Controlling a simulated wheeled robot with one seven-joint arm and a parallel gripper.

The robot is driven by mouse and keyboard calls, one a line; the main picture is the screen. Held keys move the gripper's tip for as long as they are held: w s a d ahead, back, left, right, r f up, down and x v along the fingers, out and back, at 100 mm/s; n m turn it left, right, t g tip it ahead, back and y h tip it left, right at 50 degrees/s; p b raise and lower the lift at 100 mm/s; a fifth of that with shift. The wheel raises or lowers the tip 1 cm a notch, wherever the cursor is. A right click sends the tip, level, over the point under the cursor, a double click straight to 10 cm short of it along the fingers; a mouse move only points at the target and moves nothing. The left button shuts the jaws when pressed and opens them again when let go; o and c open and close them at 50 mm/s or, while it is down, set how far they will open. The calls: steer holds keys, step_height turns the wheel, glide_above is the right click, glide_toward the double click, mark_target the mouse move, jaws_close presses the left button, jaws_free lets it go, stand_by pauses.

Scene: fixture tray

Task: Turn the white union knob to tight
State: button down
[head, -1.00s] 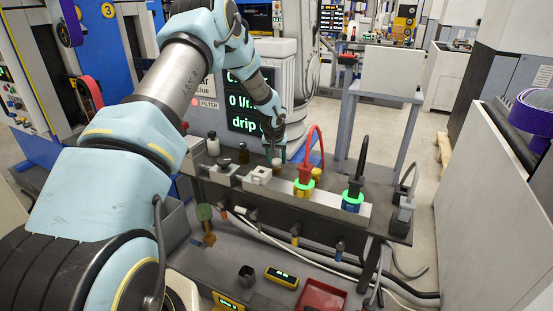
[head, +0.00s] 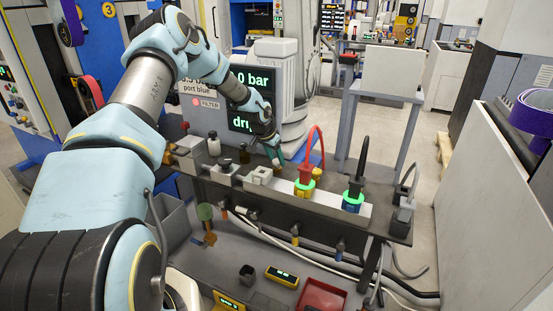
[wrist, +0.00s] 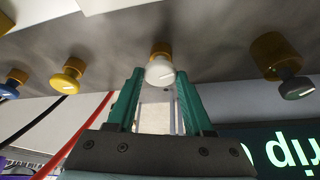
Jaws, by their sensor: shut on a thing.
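In the head view my gripper (head: 277,156) is at the back edge of the dark bench, and the arm and fingers hide the white knob there.
The wrist view shows a yellow knob (wrist: 68,79) and a blue knob (wrist: 9,89) to the left, and a grey knob (wrist: 297,88) to the right. A red plug (head: 304,174) and a black plug (head: 354,184) with cables stand right of my gripper. A display (head: 243,122) is behind.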

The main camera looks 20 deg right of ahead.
steer(key=shift+w+m+g+b, duration=0.1)
steer(key=shift+m+g+b, duration=0.55)
steer(key=shift+m, duration=0.95)
steer(key=shift+c, duration=1.4)
jaws_free()
steer(key=b+v, duration=0.3)
steer(key=v, duration=0.7)
steer(key=shift+a+r, duration=0.3)
steer(key=shift+a, duration=0.05)
